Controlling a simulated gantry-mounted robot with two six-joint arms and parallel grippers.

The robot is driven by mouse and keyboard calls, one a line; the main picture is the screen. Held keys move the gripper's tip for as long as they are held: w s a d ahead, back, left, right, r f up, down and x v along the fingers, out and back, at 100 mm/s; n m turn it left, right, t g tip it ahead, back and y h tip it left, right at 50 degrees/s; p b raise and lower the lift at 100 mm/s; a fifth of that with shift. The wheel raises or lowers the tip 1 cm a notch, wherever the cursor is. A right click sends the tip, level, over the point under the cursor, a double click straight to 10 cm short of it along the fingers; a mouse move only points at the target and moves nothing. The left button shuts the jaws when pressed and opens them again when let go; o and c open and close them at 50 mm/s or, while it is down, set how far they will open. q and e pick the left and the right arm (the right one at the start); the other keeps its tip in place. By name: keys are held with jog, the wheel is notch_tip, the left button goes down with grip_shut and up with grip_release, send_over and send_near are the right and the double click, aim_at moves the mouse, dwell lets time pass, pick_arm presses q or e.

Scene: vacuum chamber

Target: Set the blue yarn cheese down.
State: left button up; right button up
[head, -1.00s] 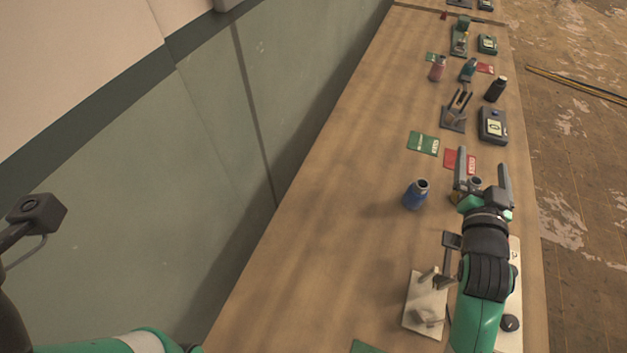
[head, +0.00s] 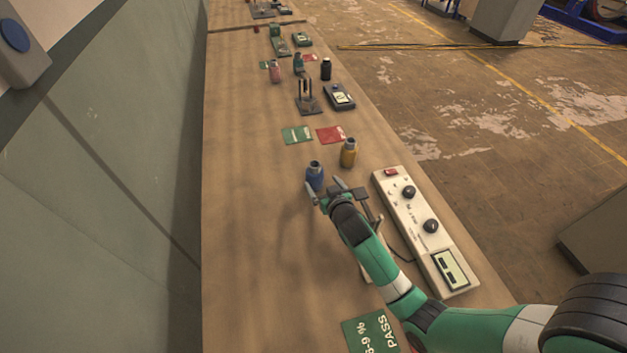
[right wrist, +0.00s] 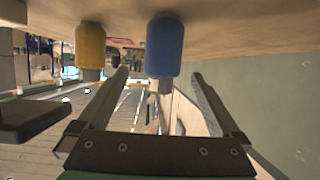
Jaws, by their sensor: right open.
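The blue yarn cheese (head: 315,175) stands upright on the wooden bench, left of the yellow one. My right gripper (head: 324,184) is open, just on the near side of the blue cheese, with its jaws low over the bench. In the right wrist view, which is upside down, the blue cheese (right wrist: 165,45) appears between the lines of the two open fingers (right wrist: 160,75), with a gap on either side, and I see no finger touching it. My left gripper is out of view.
A yellow yarn cheese (head: 348,153) stands close by, to the right and farther back. Green (head: 297,134) and red (head: 331,134) cards lie beyond. A white instrument box (head: 425,230) lies along the right edge. The bench's left side is clear.

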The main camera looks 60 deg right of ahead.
aim_at(314, 174)
jog(key=x, duration=0.3)
jog(key=b+x, duration=0.3)
jog(key=x, duration=0.2)
jog(key=shift+w+a, duration=0.1)
jog(key=shift+a, duration=0.1)
jog(key=shift+w+d, duration=0.1)
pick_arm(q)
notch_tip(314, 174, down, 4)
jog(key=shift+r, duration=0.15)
pick_arm(e)
jog(key=shift+c, duration=0.2)
jog(key=c, duration=1.3)
jog(key=shift+c, duration=0.2)
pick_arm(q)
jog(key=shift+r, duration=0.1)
pick_arm(e)
jog(key=shift+r, duration=0.1)
